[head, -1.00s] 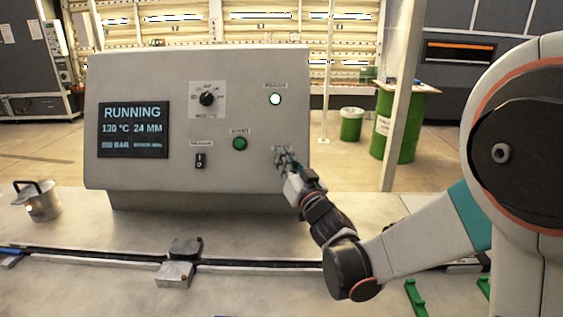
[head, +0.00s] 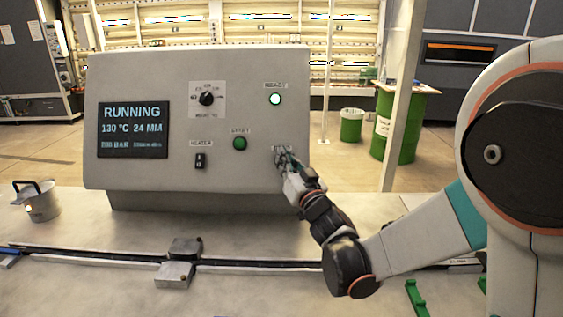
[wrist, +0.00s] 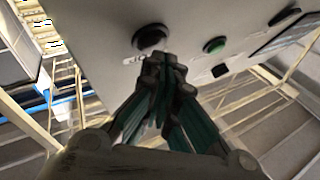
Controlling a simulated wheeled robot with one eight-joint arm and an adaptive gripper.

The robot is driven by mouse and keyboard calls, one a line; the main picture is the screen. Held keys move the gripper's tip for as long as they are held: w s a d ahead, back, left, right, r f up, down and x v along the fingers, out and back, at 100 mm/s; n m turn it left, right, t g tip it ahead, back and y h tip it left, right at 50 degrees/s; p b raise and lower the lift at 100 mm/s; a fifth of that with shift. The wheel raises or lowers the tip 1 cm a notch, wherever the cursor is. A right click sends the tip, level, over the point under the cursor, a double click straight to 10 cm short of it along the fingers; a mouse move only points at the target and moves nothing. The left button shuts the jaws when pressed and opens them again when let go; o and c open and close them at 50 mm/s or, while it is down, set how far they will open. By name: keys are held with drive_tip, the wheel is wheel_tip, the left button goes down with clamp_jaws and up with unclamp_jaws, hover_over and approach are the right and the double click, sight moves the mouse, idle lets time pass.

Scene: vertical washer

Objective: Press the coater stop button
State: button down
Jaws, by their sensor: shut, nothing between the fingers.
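The grey control panel (head: 140,75) stands on the bench, and its display (head: 133,129) reads RUNNING, 130 °C, 24 MM. A round dark button (wrist: 150,38) shows in the wrist view, to the left of the green button (wrist: 214,45); from its position it is the stop button. In the head view my gripper hides it at the panel's lower right. My gripper (head: 284,155) is shut and empty, its fingertips close to the panel face. In the wrist view its fingertips (wrist: 163,62) lie just below the dark button; I cannot tell whether they touch it.
The green button (head: 239,143), a black heater switch (head: 200,160), a rotary knob (head: 206,98) and a lit white-green lamp (head: 275,99) sit on the panel. A metal pot (head: 40,203) stands at the left. A rail (head: 100,255) with a metal block (head: 180,262) crosses the bench.

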drive_tip(key=shift+w+f, duration=0.25)
drive_tip(key=shift+w, duration=0.2)
idle(0.5)
drive_tip(key=shift+s+r, duration=0.1)
drive_tip(key=shift+s, duration=0.05)
drive_tip(key=shift+s+r, duration=0.35)
drive_tip(key=shift+s, duration=0.35)
drive_tip(key=s, duration=0.1)
drive_tip(key=s+r+p, duration=0.1)
drive_tip(key=s, duration=0.1)
drive_tip(key=s+r, duration=0.1)
drive_tip(key=shift+s+a+r+p, duration=0.1)
drive_tip(key=shift+s+p, duration=0.15)
drive_tip(key=shift+p, duration=0.1)
idle(0.7)
